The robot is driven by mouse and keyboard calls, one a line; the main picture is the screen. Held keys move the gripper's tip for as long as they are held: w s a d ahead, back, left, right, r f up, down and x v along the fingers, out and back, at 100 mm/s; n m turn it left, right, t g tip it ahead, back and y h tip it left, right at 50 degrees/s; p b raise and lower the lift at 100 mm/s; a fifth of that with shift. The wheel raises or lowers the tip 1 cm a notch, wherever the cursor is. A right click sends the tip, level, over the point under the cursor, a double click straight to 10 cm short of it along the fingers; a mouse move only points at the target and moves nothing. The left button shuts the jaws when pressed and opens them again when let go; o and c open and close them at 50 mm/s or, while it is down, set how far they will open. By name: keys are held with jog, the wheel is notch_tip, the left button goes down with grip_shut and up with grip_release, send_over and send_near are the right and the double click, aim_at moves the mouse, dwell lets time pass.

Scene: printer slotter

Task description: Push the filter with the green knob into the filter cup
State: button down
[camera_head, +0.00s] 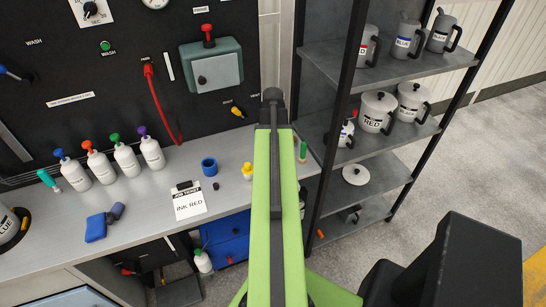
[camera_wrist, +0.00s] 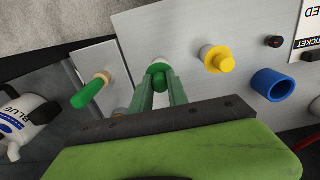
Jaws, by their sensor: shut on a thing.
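My gripper (camera_wrist: 158,78) is closed around a small green knob (camera_wrist: 158,68) in the wrist view. Most of what is below the knob is hidden by the fingers, so I cannot tell how far the filter sits in anything. In the head view my green arm hides the gripper and the knob. An open blue cup (camera_wrist: 272,84) stands on the bench to the right of the gripper in the wrist view; it also shows in the head view (camera_head: 209,167). I cannot tell whether it is the filter cup.
A yellow-knobbed piece (camera_wrist: 217,59) stands between my gripper and the blue cup. A green handle (camera_wrist: 88,94) is left of the fingers. A small black piece (camera_wrist: 274,41) and the job ticket (camera_head: 189,203) lie nearby. A shelf rack (camera_head: 390,70) with pots stands right of the bench.

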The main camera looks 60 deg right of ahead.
jog(key=shift+r+p, duration=1.4)
jog(key=shift+r, duration=0.2)
jog(key=shift+f, duration=0.1)
jog(key=c, duration=2)
grip_release()
grip_shut()
